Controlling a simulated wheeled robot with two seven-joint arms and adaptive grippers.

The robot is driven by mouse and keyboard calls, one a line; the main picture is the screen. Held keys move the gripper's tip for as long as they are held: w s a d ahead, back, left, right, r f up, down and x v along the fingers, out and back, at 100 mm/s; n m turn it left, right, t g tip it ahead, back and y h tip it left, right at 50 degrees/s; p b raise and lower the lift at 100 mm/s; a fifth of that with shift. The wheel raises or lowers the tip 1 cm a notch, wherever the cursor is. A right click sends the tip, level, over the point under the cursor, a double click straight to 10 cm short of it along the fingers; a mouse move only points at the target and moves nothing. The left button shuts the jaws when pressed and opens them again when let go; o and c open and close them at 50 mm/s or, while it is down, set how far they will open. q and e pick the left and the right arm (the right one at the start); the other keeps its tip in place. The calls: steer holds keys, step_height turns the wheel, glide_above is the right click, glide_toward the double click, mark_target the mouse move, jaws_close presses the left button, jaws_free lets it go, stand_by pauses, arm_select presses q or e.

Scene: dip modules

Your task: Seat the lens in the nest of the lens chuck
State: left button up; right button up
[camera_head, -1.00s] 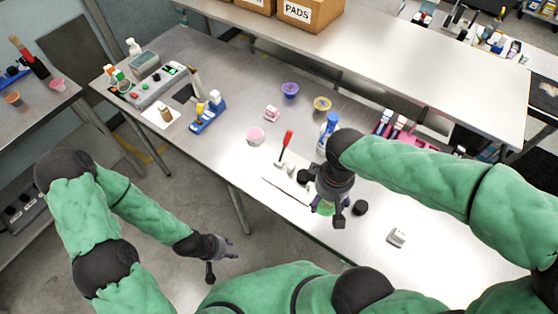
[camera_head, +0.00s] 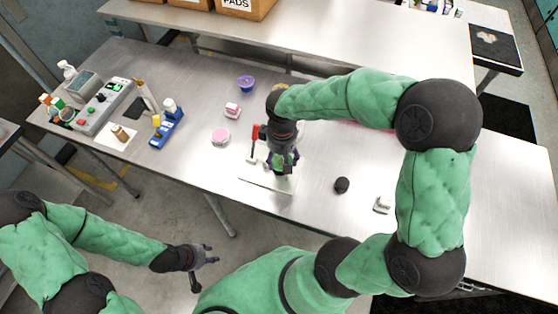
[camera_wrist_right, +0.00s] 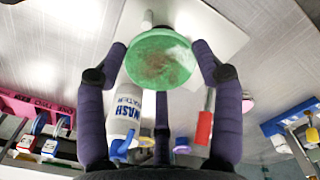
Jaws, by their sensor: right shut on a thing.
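The lens is a round green disc with brownish and whitish marks (camera_wrist_right: 160,58), in the right wrist view. My right gripper (camera_wrist_right: 158,75) is shut on it, with fingers at its left and right edges. In the head view my right gripper (camera_head: 284,168) is over a flat pale plate (camera_head: 262,186), with the lens mostly hidden. The wrist view shows the plate (camera_wrist_right: 215,30) below the lens and a small white post (camera_wrist_right: 147,20) at the lens's far edge. I cannot tell which part is the lens chuck's nest. My left gripper (camera_head: 205,267) is open and empty, off the table's front edge.
A wash bottle (camera_wrist_right: 122,115) and a red-handled tool (camera_wrist_right: 204,125) stand close to the right gripper. A black round piece (camera_head: 342,185) and a small white block (camera_head: 382,204) lie to the right. A pink pot (camera_head: 220,136) and blue rack (camera_head: 167,130) are left.

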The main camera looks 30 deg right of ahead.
mark_target(279, 159)
steer(key=shift+w+d+f, duration=0.15)
steer(key=shift+w+f, duration=0.7)
steer(key=shift+f, duration=0.25)
steer(key=shift+w+f+b, duration=0.2)
steer(key=shift+f+b, duration=0.2)
steer(key=shift+f, duration=1.25)
steer(key=shift+f, duration=0.2)
steer(key=o, duration=0.9)
steer(key=shift+o, duration=0.2)
steer(key=shift+r, duration=0.15)
steer(key=shift+r, duration=0.3)
step_height(279, 159, up, 12)
steer(key=shift+f+p, duration=0.2)
steer(key=shift+p, duration=0.75)
